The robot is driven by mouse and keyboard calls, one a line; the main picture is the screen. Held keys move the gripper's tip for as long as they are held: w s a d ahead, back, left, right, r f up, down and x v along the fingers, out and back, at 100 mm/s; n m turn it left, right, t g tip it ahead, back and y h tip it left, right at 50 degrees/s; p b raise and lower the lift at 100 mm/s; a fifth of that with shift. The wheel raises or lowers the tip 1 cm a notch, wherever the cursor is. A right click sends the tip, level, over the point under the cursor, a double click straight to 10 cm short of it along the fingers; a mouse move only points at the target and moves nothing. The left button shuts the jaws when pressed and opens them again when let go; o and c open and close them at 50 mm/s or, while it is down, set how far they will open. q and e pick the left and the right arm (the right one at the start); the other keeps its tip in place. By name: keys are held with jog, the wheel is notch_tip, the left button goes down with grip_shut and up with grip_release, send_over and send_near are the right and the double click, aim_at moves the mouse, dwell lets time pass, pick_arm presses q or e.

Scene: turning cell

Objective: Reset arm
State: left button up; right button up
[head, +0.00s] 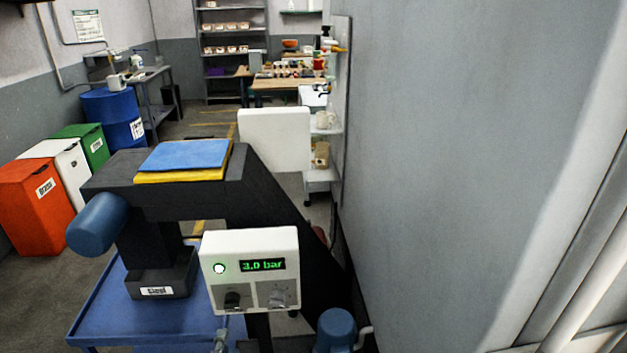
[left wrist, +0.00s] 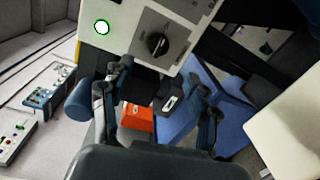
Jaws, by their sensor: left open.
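A white control box (head: 250,270) shows a lit green lamp (head: 219,268), a green "3.0 bar" display (head: 262,265) and two grey plates, with a dark knob (head: 232,300) on the left one and a lighter knob (head: 278,297) on the right one. In the left wrist view the box (left wrist: 92,24) fills the top, with the lamp and a dark knob (left wrist: 157,44) visible. My left gripper (left wrist: 162,80) is open, its two fingers apart below the knob, with nothing held between them. I cannot make this gripper out clearly in the head view. My right gripper is not in view.
A black frame (head: 250,190) carrying blue (head: 185,155) and yellow (head: 180,177) pads stands behind the box. A blue table (head: 100,300) lies below. A grey wall (head: 450,150) closes off the right. Coloured bins (head: 35,205) and a blue barrel (head: 112,115) stand left.

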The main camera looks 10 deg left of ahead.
pick_arm(q)
jog(key=s+d+m+g+h, duration=0.7)
jog(key=d+m, duration=0.4)
jog(key=m, duration=0.6)
jog(key=s+a+m+g+y, duration=0.1)
jog(key=s+a+m+g, duration=0.25)
jog(key=s, duration=0.35)
jog(key=s+a+m+g+y, duration=0.2)
jog(key=s+a+m+g, duration=0.15)
jog(key=s, duration=0.45)
jog(key=s+d+f+b+x, duration=0.1)
jog(key=s+x, duration=0.2)
jog(key=x, duration=1)
jog(key=s+d+b+x, duration=0.1)
jog(key=s+x, duration=0.2)
jog(key=x, duration=1)
jog(key=s+a+f+m+g+b, duration=0.1)
jog(key=s+a+f, duration=0.2)
jog(key=s+f, duration=1.5)
jog(key=shift+a+f+g+b, duration=0.3)
jog(key=shift+f+b, duration=0.1)
jog(key=shift+f, duration=0.6)
